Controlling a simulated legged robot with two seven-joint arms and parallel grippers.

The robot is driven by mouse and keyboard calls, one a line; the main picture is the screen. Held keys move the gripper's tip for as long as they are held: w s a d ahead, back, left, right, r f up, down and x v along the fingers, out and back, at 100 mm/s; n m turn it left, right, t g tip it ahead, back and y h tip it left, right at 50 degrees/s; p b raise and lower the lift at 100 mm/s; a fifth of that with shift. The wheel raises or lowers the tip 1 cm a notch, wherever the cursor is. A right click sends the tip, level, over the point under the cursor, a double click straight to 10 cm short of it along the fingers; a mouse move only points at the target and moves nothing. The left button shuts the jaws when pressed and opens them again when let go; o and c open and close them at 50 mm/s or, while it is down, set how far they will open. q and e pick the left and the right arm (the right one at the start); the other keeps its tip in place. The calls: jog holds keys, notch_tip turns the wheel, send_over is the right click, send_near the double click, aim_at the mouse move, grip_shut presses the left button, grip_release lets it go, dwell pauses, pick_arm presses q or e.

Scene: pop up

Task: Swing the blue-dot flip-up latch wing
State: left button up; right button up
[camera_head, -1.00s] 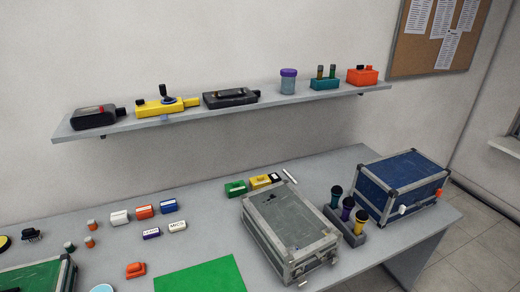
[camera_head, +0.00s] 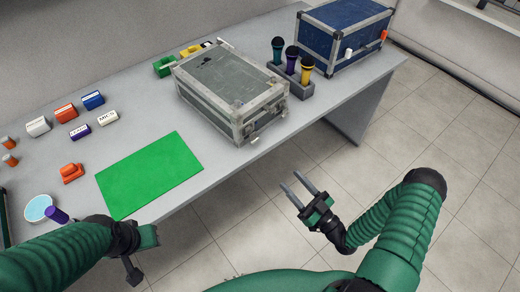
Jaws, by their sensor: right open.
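A worn grey-green case (camera_head: 225,82) with metal edges stands shut on the table. Small latch parts (camera_head: 258,130) show at its front right; no blue dot can be made out on them, and which one is the flip-up wing I cannot tell. A blue case (camera_head: 340,30) stands behind it to the right, with a white tag (camera_head: 348,54) and an orange tag (camera_head: 383,35). My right gripper (camera_head: 291,188) is open and empty, in front of the table edge over the floor, below the grey case in the picture. My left gripper (camera_head: 143,255) is low at the left; its fingers are unclear.
A holder (camera_head: 293,80) with several microphones stands between the cases. A green mat (camera_head: 150,172) lies bare left of the grey case. Small labelled blocks, an orange item (camera_head: 72,172) and a light blue dish (camera_head: 39,208) lie at the left. Tiled floor is free in front.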

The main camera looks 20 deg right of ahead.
aim_at(254, 137)
jog(key=shift+t, duration=0.3)
jog(key=x, duration=1.7)
jog(key=shift+s+a, duration=0.1)
grip_shut()
